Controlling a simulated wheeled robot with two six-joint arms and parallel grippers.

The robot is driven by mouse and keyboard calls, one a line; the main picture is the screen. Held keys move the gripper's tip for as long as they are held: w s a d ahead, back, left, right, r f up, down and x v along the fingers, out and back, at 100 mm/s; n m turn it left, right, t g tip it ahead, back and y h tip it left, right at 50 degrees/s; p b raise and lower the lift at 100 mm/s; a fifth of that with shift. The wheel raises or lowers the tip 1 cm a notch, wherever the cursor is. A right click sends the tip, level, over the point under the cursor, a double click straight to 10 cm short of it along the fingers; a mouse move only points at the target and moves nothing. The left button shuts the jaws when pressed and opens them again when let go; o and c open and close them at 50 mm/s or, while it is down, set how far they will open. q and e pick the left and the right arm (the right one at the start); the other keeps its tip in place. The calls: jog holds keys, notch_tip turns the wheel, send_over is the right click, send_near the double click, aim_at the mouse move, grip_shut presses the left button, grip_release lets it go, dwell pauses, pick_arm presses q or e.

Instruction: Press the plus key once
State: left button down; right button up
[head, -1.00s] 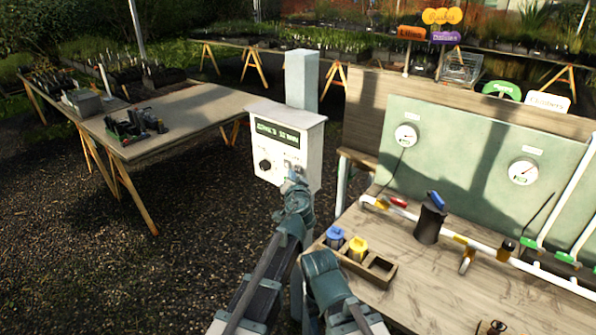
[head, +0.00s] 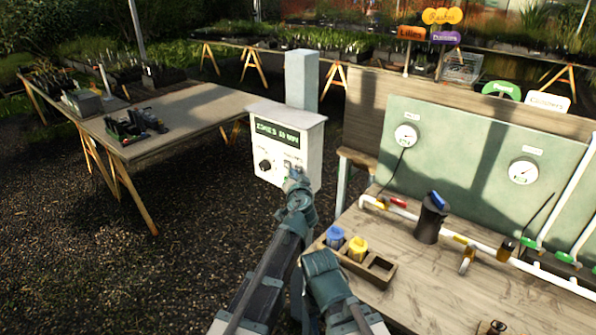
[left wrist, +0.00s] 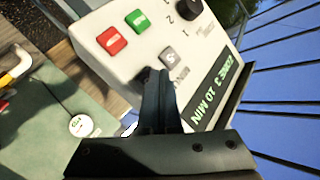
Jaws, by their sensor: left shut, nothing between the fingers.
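A white control box (head: 286,142) with a green display stands on a post in the head view. In the left wrist view, the box (left wrist: 90,30) fills the upper middle. It has a red button (left wrist: 112,42), a green button (left wrist: 138,20), a grey key (left wrist: 171,57) with an unclear mark, and a dial (left wrist: 188,9). The display (left wrist: 212,95) reads ZONE 3 10 MIN. My left gripper (head: 294,178) is shut and empty, its tips (left wrist: 158,74) at the box face just beside the grey key. Whether they touch is unclear. The plus key is not identifiable; the fingers hide part of the face.
A workbench (head: 405,285) with white pipes, gauges and a small wooden holder (head: 381,264) lies at the right. A wooden table (head: 190,112) with tools stands at the left. Gravel (head: 180,265) lies open between them.

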pick_arm(q)
jog(key=shift+w+d, duration=0.2)
jog(key=shift+w, duration=0.1)
dwell(0.4)
dwell(0.4)
jog(key=shift+s+a, duration=0.5)
jog(key=shift+s, duration=0.15)
jog(key=shift+s+a, duration=0.75)
jog(key=shift+s, duration=0.25)
jog(key=shift+s+a, duration=0.75)
jog(key=shift+s, duration=0.2)
jog(key=shift+a, duration=0.1)
